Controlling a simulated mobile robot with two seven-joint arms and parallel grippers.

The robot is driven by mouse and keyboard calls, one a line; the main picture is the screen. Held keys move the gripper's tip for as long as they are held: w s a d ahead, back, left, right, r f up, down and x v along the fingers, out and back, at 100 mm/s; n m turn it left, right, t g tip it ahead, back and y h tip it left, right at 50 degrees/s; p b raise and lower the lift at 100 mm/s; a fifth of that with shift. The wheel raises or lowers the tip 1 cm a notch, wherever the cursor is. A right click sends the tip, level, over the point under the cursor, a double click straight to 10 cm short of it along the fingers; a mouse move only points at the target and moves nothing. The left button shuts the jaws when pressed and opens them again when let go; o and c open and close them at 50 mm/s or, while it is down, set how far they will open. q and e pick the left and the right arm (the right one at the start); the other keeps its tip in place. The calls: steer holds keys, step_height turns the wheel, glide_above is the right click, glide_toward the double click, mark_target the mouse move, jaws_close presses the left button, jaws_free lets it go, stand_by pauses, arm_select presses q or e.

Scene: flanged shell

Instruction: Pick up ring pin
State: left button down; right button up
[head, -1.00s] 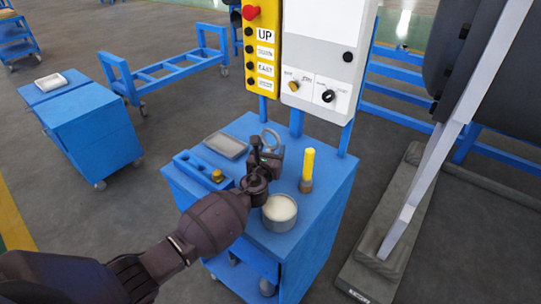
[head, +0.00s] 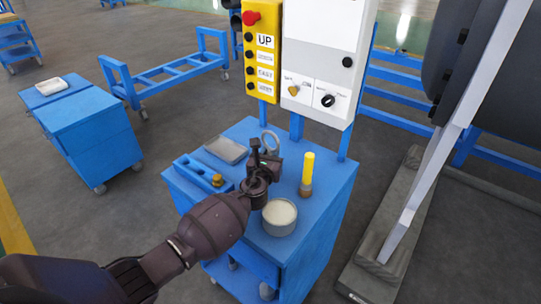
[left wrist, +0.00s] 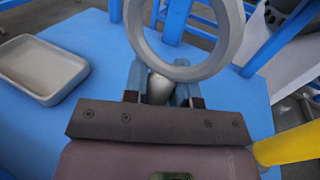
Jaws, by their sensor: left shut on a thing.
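The ring pin (head: 277,142) is a grey metal ring on a short shank. In the head view it stands upright just beyond my left gripper (head: 266,155), above the blue cart top. In the left wrist view the ring (left wrist: 190,73) fills the upper middle, and its shank sits between the two fingers of my left gripper (left wrist: 160,88). The gripper is shut on the shank. The gripper body hides the shank's lower end in the head view, so I cannot tell whether it touches the cart top. My right gripper is not in view.
On the cart top (head: 325,180) are a grey tray (head: 226,149), a blue block with a brass knob (head: 218,180), a yellow-handled tool (head: 308,170) and a round pot with pale contents (head: 280,212). A control panel (head: 320,50) rises behind the cart.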

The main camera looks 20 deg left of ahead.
arm_select(q)
step_height(320, 180, up, 10)
steer(key=p, duration=0.4)
step_height(320, 180, up, 8)
steer(key=shift+p, duration=1)
steer(key=shift+r, duration=0.75)
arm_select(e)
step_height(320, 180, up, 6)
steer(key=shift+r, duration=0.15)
